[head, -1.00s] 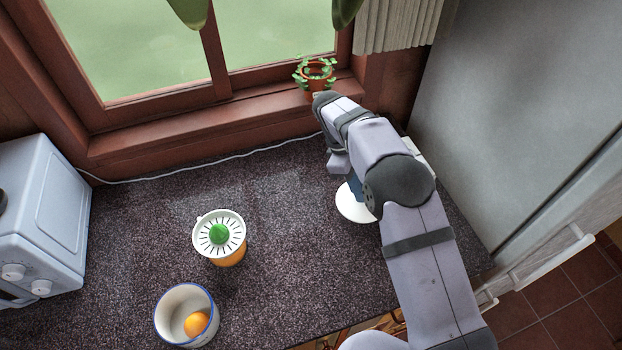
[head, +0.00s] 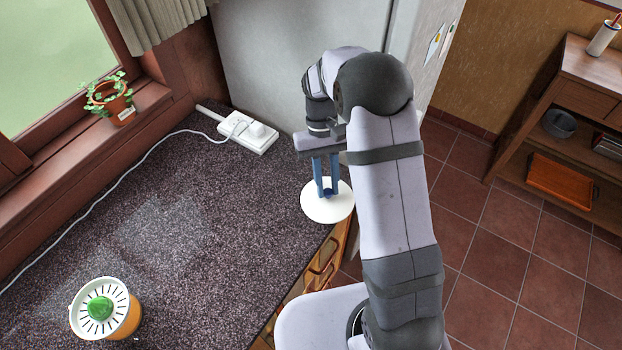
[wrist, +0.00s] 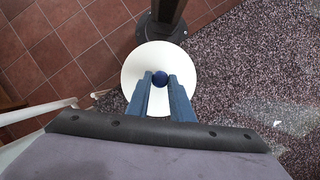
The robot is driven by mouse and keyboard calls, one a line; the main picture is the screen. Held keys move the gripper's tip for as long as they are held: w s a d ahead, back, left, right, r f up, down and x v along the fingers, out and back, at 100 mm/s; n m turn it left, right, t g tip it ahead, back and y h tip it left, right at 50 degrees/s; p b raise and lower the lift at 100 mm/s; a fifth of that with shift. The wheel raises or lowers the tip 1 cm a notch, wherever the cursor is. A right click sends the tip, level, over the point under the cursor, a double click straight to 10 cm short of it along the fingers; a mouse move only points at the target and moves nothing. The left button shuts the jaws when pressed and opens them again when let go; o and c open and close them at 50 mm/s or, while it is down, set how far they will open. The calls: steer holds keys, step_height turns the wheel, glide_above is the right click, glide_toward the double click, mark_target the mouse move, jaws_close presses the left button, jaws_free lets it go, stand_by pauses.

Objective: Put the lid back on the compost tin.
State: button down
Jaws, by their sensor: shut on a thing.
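A white round lid (head: 316,209) with a dark blue knob is held flat at the right edge of the speckled dark counter in the head view. My gripper (head: 328,190) has its two blue fingers closed on the knob from above. In the wrist view the lid (wrist: 137,68) overlaps both the tiled floor and the counter, with the knob between the fingertips (wrist: 160,80). I cannot tell its exact height. The compost tin is not visible in either view; the lid and my arm hide part of the area.
A citrus juicer (head: 119,318) stands on the counter at lower left. A white power strip (head: 248,132) with a cable lies at the back by the grey fridge (head: 290,60). A potted plant (head: 112,103) sits on the windowsill. Wooden shelves (head: 565,110) stand across the tiled floor. The middle counter is clear.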

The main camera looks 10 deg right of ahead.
steer(key=s+a+r+n+h+p, duration=0.1)
steer(key=s+a+r+n+p, duration=0.1)
steer(key=a, duration=0.6)
steer(key=s+a+r+n+h+p, duration=0.1)
steer(key=s+a+r+n+p, duration=0.15)
steer(key=a, duration=0.55)
steer(key=s+a+r+n+t+h+p, duration=0.1)
steer(key=s+a+r+n+p, duration=0.25)
steer(key=s+a, duration=1.05)
steer(key=s+a+r+n+t+h+p, duration=0.15)
steer(key=s+a+n, duration=0.25)
steer(key=s+a, duration=0.95)
steer(key=s+a+m+g+y, duration=0.2)
steer(key=s+a+m+y, duration=0.4)
steer(key=m, duration=1.2)
steer(key=shift+s+r+y, duration=0.4)
steer(key=shift+r+y, duration=0.05)
steer(key=shift+f, duration=0.15)
